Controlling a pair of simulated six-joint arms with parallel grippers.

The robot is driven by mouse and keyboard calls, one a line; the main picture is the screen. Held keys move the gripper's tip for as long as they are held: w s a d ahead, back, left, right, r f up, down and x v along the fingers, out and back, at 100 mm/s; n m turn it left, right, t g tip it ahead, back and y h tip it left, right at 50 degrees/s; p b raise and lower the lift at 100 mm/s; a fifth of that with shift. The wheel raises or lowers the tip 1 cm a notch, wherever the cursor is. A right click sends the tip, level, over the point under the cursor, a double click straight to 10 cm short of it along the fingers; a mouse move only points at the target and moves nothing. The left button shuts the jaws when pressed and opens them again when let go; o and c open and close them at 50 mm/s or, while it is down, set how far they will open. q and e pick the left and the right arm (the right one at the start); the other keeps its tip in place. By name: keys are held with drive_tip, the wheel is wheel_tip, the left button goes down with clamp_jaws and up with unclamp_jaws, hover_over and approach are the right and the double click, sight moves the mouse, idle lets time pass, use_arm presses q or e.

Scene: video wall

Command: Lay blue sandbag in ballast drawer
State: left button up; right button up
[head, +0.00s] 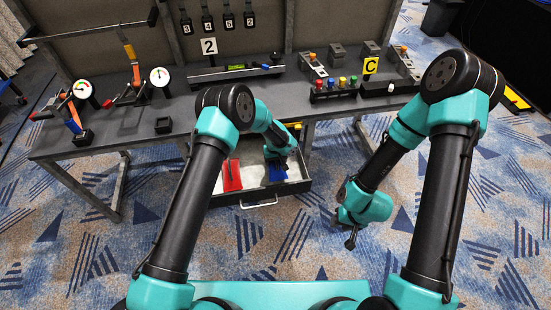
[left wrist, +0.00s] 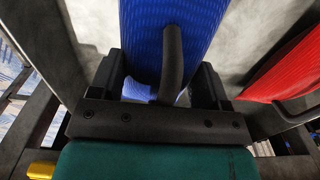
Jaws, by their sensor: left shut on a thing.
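The blue sandbag (head: 277,172) is in the open ballast drawer (head: 290,188), on the right side of it. In the left wrist view the blue sandbag (left wrist: 205,25) has a black strap handle (left wrist: 172,62) reaching between the fingers. My left gripper (head: 284,157) is over the drawer, shut on the blue sandbag, and partly hides it. The left gripper also shows in the left wrist view (left wrist: 160,88). Whether the bag touches the drawer floor I cannot tell. My right gripper (head: 351,240) hangs low over the carpet, right of the drawer; its finger gap is not clear.
A red sandbag (head: 232,176) lies in the drawer to the left of the blue one. The workbench (head: 60,142) above carries gauges, a level and a row of colored knobs (head: 335,88). My left forearm crosses the drawer's left part. Carpet in front is clear.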

use_arm(q)
drive_tip(key=shift+f, duration=0.8)
drive_tip(key=shift+f, duration=0.2)
drive_tip(key=o, duration=1.8)
drive_tip(key=shift+c, duration=0.2)
wheel_tip(320, 180, up, 12)
drive_tip(key=shift+r, duration=0.15)
